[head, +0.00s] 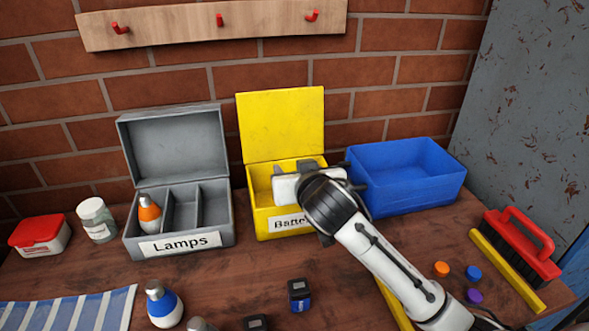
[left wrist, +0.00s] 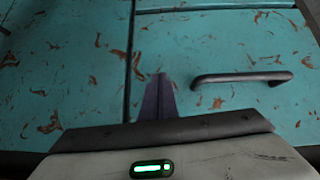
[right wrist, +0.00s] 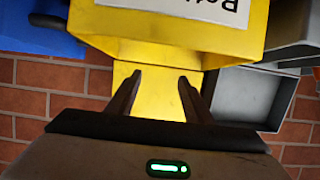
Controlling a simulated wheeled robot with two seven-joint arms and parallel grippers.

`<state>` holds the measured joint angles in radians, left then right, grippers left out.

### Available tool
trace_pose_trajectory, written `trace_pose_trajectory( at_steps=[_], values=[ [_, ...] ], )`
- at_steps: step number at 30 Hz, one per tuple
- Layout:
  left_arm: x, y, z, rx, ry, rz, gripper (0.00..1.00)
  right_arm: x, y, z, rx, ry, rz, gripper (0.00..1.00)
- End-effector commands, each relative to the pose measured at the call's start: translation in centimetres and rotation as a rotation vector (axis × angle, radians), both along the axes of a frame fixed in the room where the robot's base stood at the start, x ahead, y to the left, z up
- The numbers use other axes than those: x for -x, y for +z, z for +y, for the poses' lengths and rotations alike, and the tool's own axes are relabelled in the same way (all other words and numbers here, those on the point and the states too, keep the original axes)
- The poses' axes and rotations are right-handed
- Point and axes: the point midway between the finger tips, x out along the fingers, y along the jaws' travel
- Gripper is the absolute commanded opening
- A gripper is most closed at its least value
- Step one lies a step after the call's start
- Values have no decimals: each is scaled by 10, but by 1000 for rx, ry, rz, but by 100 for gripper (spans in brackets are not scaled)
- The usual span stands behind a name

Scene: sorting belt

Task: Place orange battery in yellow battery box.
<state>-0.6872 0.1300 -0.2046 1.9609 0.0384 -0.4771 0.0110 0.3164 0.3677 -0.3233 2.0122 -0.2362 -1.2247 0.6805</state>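The yellow battery box (head: 258,190) stands open against the brick wall, its lid raised. Its front carries a white label, partly covered by my arm. My right gripper (head: 287,178) is over the box opening. In the right wrist view, the fingers (right wrist: 158,95) are apart with nothing visible between them, and the yellow box (right wrist: 170,40) shows behind them. I see no orange battery; the box interior is mostly hidden. My left gripper (left wrist: 157,98) is shut and empty, in front of a teal surface with a dark handle.
The grey Lamps box (head: 134,243) holds an orange-banded lamp (head: 149,213). A blue bin (head: 408,170) stands right. A blue-banded battery (head: 299,295), another dark block (head: 256,322) and a blue lamp (head: 163,306) are in front. A red brush (head: 520,245) and coloured caps lie right.

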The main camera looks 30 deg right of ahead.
Motion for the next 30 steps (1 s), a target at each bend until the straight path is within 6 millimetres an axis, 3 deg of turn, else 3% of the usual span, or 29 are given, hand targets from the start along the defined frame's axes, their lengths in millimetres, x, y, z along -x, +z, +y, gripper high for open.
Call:
trace_pose_trajectory(
  at_steps=[7, 11, 24, 30],
  values=[
    [0, 1, 0, 1, -1, 0, 0, 0, 2, 0, 0, 0, -1, 47],
    [0, 5, 0, 1, 0, 0, 0, 0, 14, 0, 3, 1, -4, 47],
    [1, 6, 1, 2, 4, 3, 0, 81, 47, 22, -2, 2, -1, 47],
    [1, 7, 2, 1, 7, 1, 0, 103, 56, 27, -1, 1, 1, 47]
  ],
)
